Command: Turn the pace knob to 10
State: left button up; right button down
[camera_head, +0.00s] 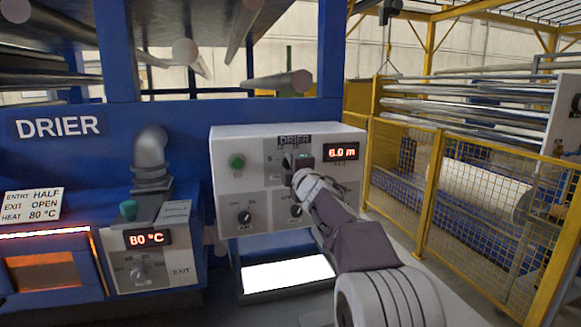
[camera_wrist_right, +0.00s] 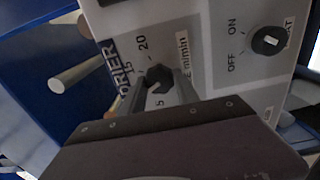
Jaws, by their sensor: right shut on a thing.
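The white DRIER control box (camera_head: 220,185) stands in front of me. The pace knob (camera_wrist_right: 158,80) is a dark knob with a scale around it and "m/min" lettering beside it. My right gripper (camera_head: 298,168) is at the box's upper middle, shut on the pace knob. In the right wrist view its fingers (camera_wrist_right: 160,92) lie on both sides of the knob. The red display (camera_head: 342,152) on the box reads "6.0 m". The knob's pointer is too hidden to read. My left gripper is not in view.
A green button (camera_head: 237,161) and a lower left knob (camera_head: 245,217) are on the same box. Another knob (camera_head: 296,210) sits just below my gripper. A left panel displays 80 °C (camera_head: 149,239). A yellow mesh fence (camera_head: 480,180) stands at right.

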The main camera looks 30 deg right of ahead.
jog(key=c, duration=0.9)
grip_release()
jog(key=v, duration=0.9)
jog(key=shift+b, duration=0.4)
